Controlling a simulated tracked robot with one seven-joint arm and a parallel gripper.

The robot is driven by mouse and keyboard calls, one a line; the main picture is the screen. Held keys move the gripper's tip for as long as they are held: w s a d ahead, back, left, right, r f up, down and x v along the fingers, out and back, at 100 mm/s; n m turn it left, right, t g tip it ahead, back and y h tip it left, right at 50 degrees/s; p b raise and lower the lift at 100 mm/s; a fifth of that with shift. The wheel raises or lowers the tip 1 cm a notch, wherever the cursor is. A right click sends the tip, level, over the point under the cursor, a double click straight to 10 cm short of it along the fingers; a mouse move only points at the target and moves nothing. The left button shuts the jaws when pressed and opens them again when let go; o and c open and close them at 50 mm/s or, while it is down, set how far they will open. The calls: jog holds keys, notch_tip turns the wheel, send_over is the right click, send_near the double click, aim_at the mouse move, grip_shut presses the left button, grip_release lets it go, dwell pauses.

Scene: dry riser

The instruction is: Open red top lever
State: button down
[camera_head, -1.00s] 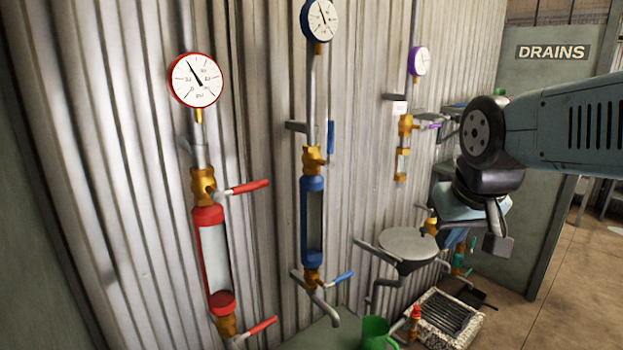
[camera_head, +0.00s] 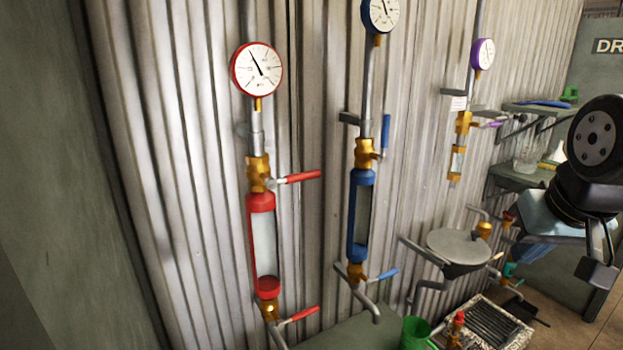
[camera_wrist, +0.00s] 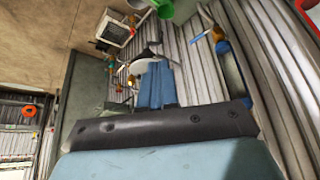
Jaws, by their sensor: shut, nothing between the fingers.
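The red top lever (camera_head: 300,177) sticks out sideways to the right from a brass valve (camera_head: 258,173), below the red-rimmed gauge (camera_head: 257,69) and above the red sight-glass cylinder (camera_head: 265,245). A second red lever (camera_head: 300,315) sits at the cylinder's bottom. My gripper's blue fingers (camera_wrist: 156,72) are together and empty in the wrist view, pointing toward the round grey plate. In the head view my arm is at the right edge, well apart from the red lever. The red top lever cannot be made out in the wrist view.
A blue line with its upright top lever (camera_head: 386,135) and blue cylinder (camera_head: 361,215) stands between my arm and the red line. A round grey plate (camera_head: 460,246), a green mug (camera_head: 414,333) and a grated box (camera_head: 490,332) are lower right. The wall left of the red line is clear.

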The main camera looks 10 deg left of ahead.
jog(key=c, duration=1.6)
grip_release()
jog(key=shift+a, duration=0.2)
jog(key=shift+c, duration=0.2)
jog(key=o, duration=0.5)
jog(key=a+y, duration=0.1)
jog(key=w+a+f+g+y, duration=0.1)
jog(key=a, duration=0.1)
jog(key=a+g+y, duration=0.1)
jog(key=a, duration=0.1)
jog(key=shift+w+f, duration=0.15)
jog(key=shift+f, duration=0.25)
jog(key=shift+c, duration=0.2)
jog(key=shift+o, duration=0.4)
jog(key=w+a+g+y, duration=0.2)
jog(key=a+y, duration=0.2)
jog(key=a, duration=0.3)
jog(key=shift+r+y, duration=0.2)
jog(key=shift+y, duration=0.1)
jog(key=m+y, duration=0.3)
jog(key=y, duration=0.6)
send_near(310, 177)
jog(key=a, duration=0.7)
jog(key=w+a+f, duration=0.1)
jog(key=a, duration=0.3)
jog(key=shift+a+f, duration=0.1)
jog(key=shift+f, duration=0.05)
jog(key=shift+w, duration=0.1)
grip_shut()
